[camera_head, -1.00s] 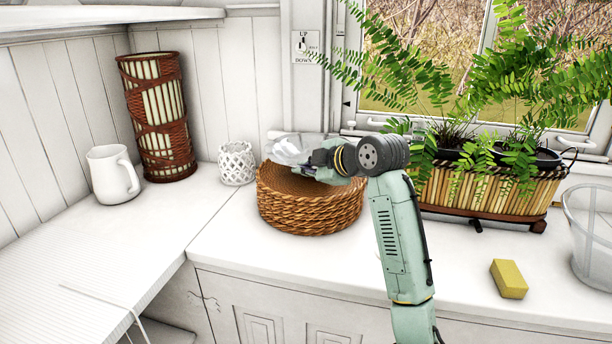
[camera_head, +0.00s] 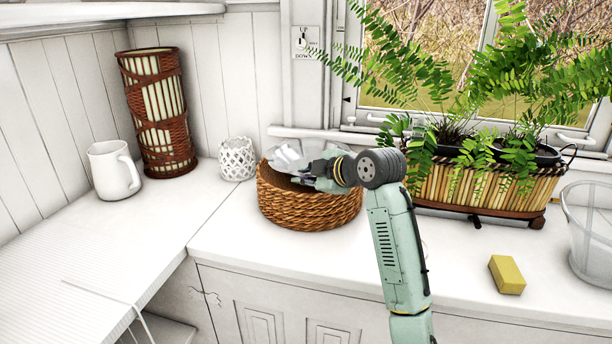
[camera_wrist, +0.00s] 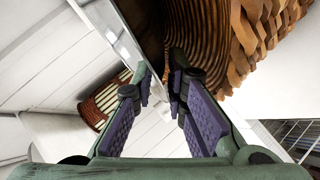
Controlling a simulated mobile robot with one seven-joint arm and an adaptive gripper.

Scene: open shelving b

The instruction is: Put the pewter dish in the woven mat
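The pewter dish (camera_head: 287,158) is a shiny silver-grey dish with a wavy rim. In the head view it sits tilted at the mouth of the round brown woven basket (camera_head: 311,212), the only woven piece here that resembles the mat. Its lower part is hidden by the basket wall and my gripper. My gripper (camera_head: 299,174) is over the basket's opening beside the dish. The basket's woven wall (camera_wrist: 265,40) is at upper right there.
A white lattice cup (camera_head: 237,159), a white pitcher (camera_head: 113,171) and a tall wicker lantern (camera_head: 158,112) stand left. A fern planter (camera_head: 489,186), yellow sponge (camera_head: 507,274) and clear bucket (camera_head: 590,235) are right. The counter in front of the basket is clear.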

